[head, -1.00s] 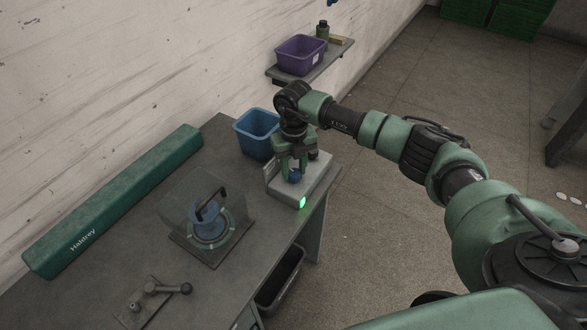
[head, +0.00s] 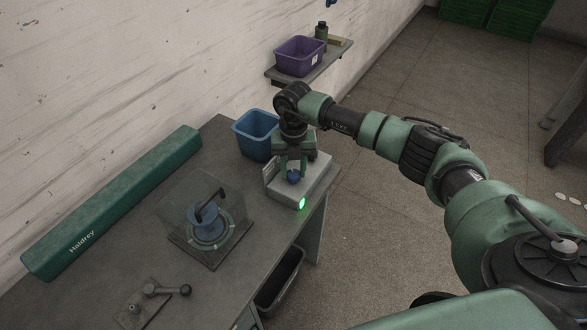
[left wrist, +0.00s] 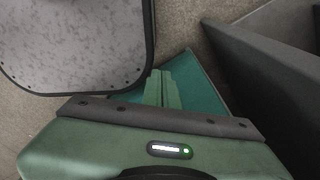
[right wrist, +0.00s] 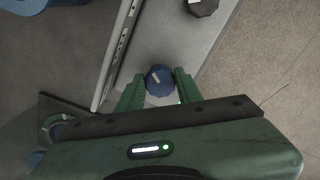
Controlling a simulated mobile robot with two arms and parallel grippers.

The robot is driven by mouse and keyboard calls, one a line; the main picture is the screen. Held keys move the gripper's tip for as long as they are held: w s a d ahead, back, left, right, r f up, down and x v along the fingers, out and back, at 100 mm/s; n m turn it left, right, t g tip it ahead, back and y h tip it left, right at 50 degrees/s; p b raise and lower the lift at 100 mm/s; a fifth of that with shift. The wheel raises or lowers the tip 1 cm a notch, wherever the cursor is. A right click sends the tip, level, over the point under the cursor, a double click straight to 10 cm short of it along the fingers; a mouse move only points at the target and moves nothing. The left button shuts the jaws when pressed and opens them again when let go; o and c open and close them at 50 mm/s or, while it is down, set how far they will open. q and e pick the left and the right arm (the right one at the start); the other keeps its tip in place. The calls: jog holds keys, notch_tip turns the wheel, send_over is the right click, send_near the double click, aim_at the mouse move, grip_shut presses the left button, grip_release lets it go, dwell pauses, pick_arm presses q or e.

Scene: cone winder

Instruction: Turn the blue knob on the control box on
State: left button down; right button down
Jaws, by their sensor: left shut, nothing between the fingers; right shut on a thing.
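The control box (head: 318,183) is a light grey box at the right end of the table, with a lit green lamp (head: 302,203) on its front. The blue knob (head: 293,177) sits on its top; in the right wrist view the knob (right wrist: 160,80) shows a short white mark on its face, slanted to the picture. My right gripper (head: 293,172) points down from above and is shut on the blue knob, one finger on each side. My left gripper (left wrist: 163,78) is shut and empty, away from the table top, and shows only in the left wrist view.
A dark knob (right wrist: 203,6) is on the same box. A blue bin (head: 256,135) stands behind it. A clear-covered fixture with a blue part (head: 207,222), a lever plate (head: 135,303) and a long green case (head: 115,203) are to the left. A purple bin (head: 300,55) is on the shelf.

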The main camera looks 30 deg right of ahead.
aim_at(294, 172)
jog(key=shift+w+r, duration=0.1)
jog(key=c, duration=0.9)
grip_release()
jog(key=shift+c, duration=0.2)
notch_tip(294, 172, up, 8)
jog(key=shift+f+b, duration=0.1)
jog(key=shift+b, duration=0.85)
jog(key=shift+f, duration=0.15)
